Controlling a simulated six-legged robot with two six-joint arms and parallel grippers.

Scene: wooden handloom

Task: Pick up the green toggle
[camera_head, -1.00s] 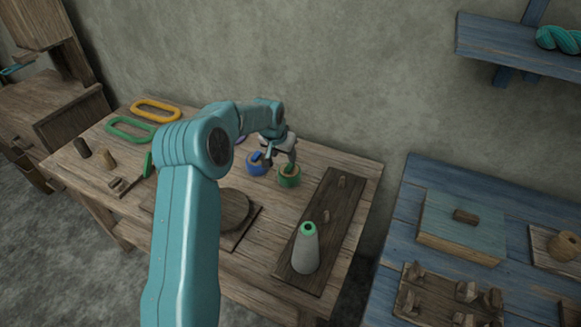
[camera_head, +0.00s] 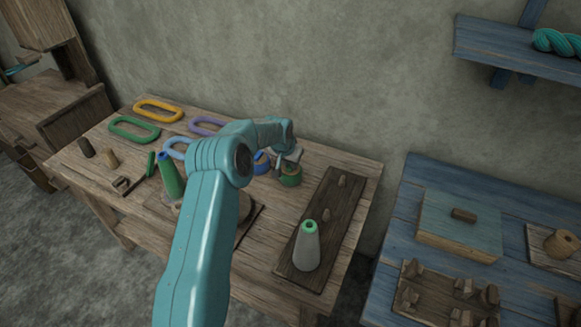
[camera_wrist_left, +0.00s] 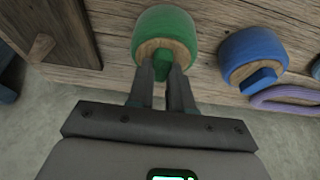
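The green toggle (camera_wrist_left: 162,66) is a small green piece on the pale wooden top of a round green holder (camera_wrist_left: 165,28). In the head view, the holder (camera_head: 291,176) stands near the back of the wooden table, and my gripper hides most of its top. My left gripper (camera_wrist_left: 162,72) reaches the holder's top, with one finger on each side of the toggle. The gap between the fingers is narrow. I cannot tell whether they touch the toggle. In the head view, the left gripper (camera_head: 291,157) is small and partly behind my arm. My right gripper is not in view.
A blue holder with a blue toggle (camera_wrist_left: 256,60) stands close beside the green one. A dark board (camera_head: 335,210) with a grey, green-topped cone (camera_head: 307,246) lies to the right. Colored rings, including a yellow one (camera_head: 158,110), lie on the left. The wall is close behind.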

